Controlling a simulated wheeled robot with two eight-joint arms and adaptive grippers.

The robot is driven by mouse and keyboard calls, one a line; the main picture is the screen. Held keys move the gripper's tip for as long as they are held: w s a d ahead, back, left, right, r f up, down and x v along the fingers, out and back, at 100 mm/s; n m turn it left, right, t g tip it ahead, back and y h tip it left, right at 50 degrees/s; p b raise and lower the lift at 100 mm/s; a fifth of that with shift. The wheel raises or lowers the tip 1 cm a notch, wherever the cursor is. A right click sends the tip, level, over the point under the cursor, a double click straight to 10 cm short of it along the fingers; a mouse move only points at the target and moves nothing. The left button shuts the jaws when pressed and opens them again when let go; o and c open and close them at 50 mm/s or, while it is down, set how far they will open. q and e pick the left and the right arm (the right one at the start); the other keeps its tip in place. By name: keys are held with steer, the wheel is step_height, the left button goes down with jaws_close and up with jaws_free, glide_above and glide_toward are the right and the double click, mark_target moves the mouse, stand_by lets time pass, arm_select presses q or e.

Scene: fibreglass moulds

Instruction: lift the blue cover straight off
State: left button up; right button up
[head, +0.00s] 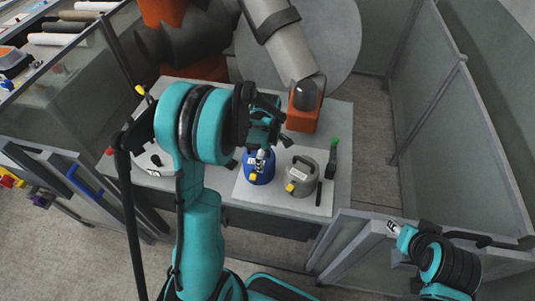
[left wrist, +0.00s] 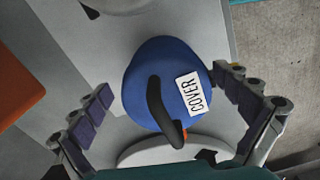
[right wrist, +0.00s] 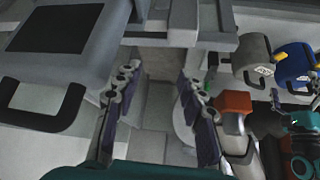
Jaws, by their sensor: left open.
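The blue cover (left wrist: 150,75) has a white label reading COVER and a black bar handle. In the head view the blue cover (head: 259,172) stands on a pale mat on the table, partly hidden by my left gripper. My left gripper (head: 261,140) is open above it. In the left wrist view the fingers of this gripper (left wrist: 163,82) are on either side of the cover; the left finger is clearly apart from it, while the right one is close to its edge. My right gripper (right wrist: 160,105) is open and empty, away from the table at the right.
A grey container (head: 300,175) with a yellow part stands right of the cover. A green-tipped brush-like tool (head: 331,158) lies beyond it. A white round piece (head: 150,162) is at the table's left. An orange robot end (head: 304,112) is behind. Grey panels (head: 450,110) stand at the right.

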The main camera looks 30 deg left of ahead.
arm_select(q)
steer(key=c, duration=1.2)
steer(key=shift+o, duration=0.2)
steer(key=shift+r+p, duration=1.65)
steer(key=shift+r, duration=0.9)
